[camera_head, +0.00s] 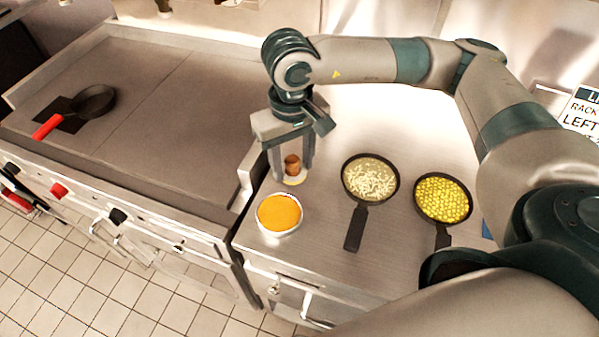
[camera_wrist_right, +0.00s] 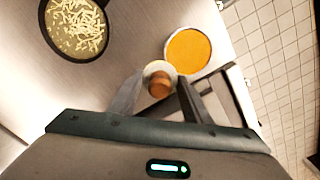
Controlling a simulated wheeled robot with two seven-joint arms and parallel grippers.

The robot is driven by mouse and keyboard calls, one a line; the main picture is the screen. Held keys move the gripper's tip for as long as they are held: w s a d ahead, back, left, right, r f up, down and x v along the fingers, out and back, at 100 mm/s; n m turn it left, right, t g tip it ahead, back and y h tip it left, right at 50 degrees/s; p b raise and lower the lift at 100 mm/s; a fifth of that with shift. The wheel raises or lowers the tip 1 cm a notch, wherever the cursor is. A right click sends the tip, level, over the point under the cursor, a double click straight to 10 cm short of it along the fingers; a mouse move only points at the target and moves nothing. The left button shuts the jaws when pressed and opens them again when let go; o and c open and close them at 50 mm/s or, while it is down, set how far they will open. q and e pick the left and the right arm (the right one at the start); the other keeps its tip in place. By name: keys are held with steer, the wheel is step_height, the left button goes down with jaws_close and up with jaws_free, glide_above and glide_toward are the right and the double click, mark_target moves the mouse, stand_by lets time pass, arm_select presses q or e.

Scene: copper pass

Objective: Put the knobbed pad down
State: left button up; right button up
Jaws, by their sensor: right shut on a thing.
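The knobbed pad shows a brown knob (camera_head: 292,164) on top and a pale round base (camera_head: 295,180). In the head view it is at the steel counter, just behind a bowl of orange food. My right gripper (camera_head: 292,172) points down and is shut on the knob, with one finger on each side. In the right wrist view the knob (camera_wrist_right: 160,86) sits between the fingertips, and the pale base shows behind it. I cannot tell whether the base touches the counter. My left gripper is not in view.
The orange-filled bowl (camera_head: 279,214) stands close in front of the pad. A pan of pale strips (camera_head: 370,179) and a pan of yellow pieces (camera_head: 442,198) are to the right. A red-handled pan (camera_head: 94,101) is on the flat griddle (camera_head: 165,95) at left.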

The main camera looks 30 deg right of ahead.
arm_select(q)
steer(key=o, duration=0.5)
arm_select(e)
steer(key=shift+s+r, duration=0.1)
steer(key=shift+s, duration=0.15)
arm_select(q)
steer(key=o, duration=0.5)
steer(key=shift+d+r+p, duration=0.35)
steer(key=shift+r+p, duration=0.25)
arm_select(e)
steer(key=s+r, duration=0.2)
steer(key=s, duration=0.4)
steer(key=shift+d+r+m, duration=0.3)
steer(key=shift+d+r, duration=0.05)
steer(key=shift+w, duration=0.15)
